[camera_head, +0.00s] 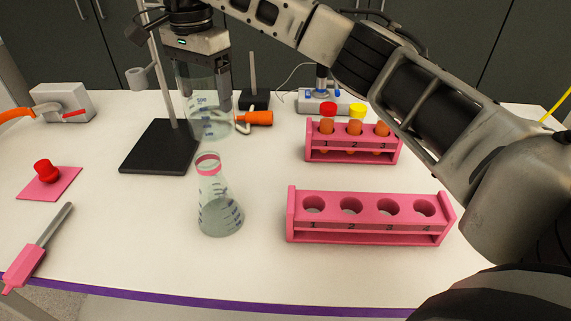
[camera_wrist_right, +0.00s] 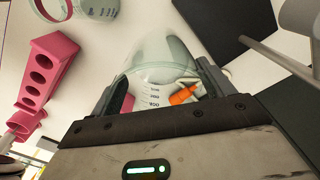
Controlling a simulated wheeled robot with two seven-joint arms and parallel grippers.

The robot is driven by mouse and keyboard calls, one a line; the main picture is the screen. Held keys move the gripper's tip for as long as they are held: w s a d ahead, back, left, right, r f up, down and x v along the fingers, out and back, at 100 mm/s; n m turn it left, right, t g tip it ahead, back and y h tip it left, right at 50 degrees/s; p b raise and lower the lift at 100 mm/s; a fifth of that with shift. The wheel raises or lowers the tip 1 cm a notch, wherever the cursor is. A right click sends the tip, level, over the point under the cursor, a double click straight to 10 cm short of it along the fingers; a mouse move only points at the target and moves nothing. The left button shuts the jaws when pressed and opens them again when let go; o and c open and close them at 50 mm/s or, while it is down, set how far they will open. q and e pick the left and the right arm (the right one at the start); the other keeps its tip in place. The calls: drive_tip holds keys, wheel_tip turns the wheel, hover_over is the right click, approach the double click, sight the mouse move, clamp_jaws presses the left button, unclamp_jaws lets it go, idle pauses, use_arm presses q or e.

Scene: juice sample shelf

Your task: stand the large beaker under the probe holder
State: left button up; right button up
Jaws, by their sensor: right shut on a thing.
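The large beaker (camera_head: 208,122) is clear glass with blue graduations. My right gripper (camera_head: 203,80) reaches down from above and is shut on its upper part. The beaker is upright, just right of the black stand base (camera_head: 150,160); I cannot tell whether its bottom touches the table. In the right wrist view the beaker (camera_wrist_right: 160,55) sits between the two fingers (camera_wrist_right: 165,92). The probe holder (camera_head: 137,78) appears to be the small grey piece on the left of the stand's rod, above the base. My left gripper is not in view.
A conical flask with a pink collar (camera_head: 220,208) stands in front of the beaker. An orange-handled item (camera_head: 255,118) is behind it. Pink racks (camera_head: 370,233) (camera_head: 355,155) are to the right.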

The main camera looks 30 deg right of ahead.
drive_tip(key=shift+s+d+f, duration=0.15)
drive_tip(key=shift+d+f, duration=0.1)
drive_tip(key=shift+f, duration=0.45)
drive_tip(key=shift+s+d+f+p, duration=0.25)
drive_tip(key=shift+s+d+f, duration=1.05)
drive_tip(key=shift+d, duration=0.5)
drive_tip(key=shift+s+d+f+p, duration=0.3)
drive_tip(key=shift+s+d+f, duration=1.05)
drive_tip(key=shift+d, duration=0.4)
drive_tip(key=shift+s+d+f+p, duration=0.25)
drive_tip(key=shift+s+d+f, duration=0.9)
drive_tip(key=shift+s+d, duration=0.5)
drive_tip(key=o, duration=1.1)
drive_tip(key=shift+w+d, duration=0.15)
drive_tip(key=shift+w, duration=0.1)
